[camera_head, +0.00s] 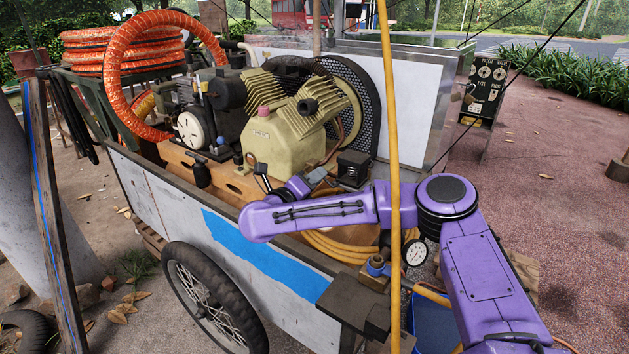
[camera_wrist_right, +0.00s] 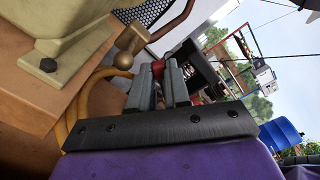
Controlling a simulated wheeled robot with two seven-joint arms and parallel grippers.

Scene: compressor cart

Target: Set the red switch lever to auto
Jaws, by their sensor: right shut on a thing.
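The red switch lever (camera_wrist_right: 158,69) shows in the right wrist view as a small red piece between my right gripper's grey fingertips. My right gripper (camera_wrist_right: 160,78) is shut on it. In the head view my right gripper (camera_head: 318,177) reaches to the left side of a black switch box (camera_head: 353,165) beside the cream compressor. The lever cannot be made out there, and its exact setting and any label are hidden or too small to read. My left gripper is not in view.
The cream compressor (camera_head: 284,136) and a black mesh guard (camera_head: 365,112) stand behind the gripper. An upright yellow hose (camera_head: 392,120) passes close to my right arm. A coiled yellow hose (camera_head: 335,245) and a gauge (camera_head: 416,253) lie near the cart's front edge.

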